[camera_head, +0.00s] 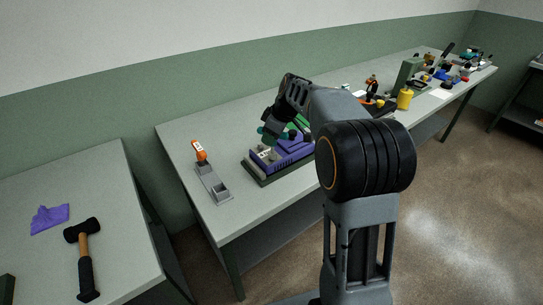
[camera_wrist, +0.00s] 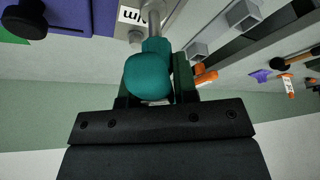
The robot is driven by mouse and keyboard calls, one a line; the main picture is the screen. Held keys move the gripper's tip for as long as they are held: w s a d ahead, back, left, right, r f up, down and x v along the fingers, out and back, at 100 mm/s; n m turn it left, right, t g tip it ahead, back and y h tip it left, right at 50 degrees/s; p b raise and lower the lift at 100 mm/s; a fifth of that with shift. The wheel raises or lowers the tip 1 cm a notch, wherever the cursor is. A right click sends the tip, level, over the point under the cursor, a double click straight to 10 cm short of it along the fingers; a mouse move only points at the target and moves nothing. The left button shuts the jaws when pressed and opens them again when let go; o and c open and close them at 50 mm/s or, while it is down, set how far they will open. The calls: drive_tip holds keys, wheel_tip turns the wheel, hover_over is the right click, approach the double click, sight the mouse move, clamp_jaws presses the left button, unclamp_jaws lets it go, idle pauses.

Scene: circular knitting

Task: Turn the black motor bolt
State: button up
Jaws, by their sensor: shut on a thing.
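My gripper (camera_wrist: 155,82) is shut on a teal-handled tool (camera_wrist: 147,74), whose handle sits between the dark green fingers in the wrist view. The tool's shaft points away from my palm toward the purple machine (camera_wrist: 75,15). A black round knob-like part (camera_wrist: 26,18) is on the machine, off to the left of the tool; I cannot tell if it is the motor bolt. In the head view my gripper (camera_head: 270,138) is over the back left of the purple machine (camera_head: 284,153), and my arm hides part of it. Any contact at the tool's tip is unclear.
The separate left table (camera_head: 120,190) bears a hammer (camera_head: 83,258) and a purple cloth (camera_head: 49,218). A yellow bottle (camera_head: 404,99) and several other items lie farther along the long table.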

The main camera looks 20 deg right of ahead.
drive_tip(key=shift+r+p, duration=1.8)
drive_tip(key=shift+r, duration=0.7)
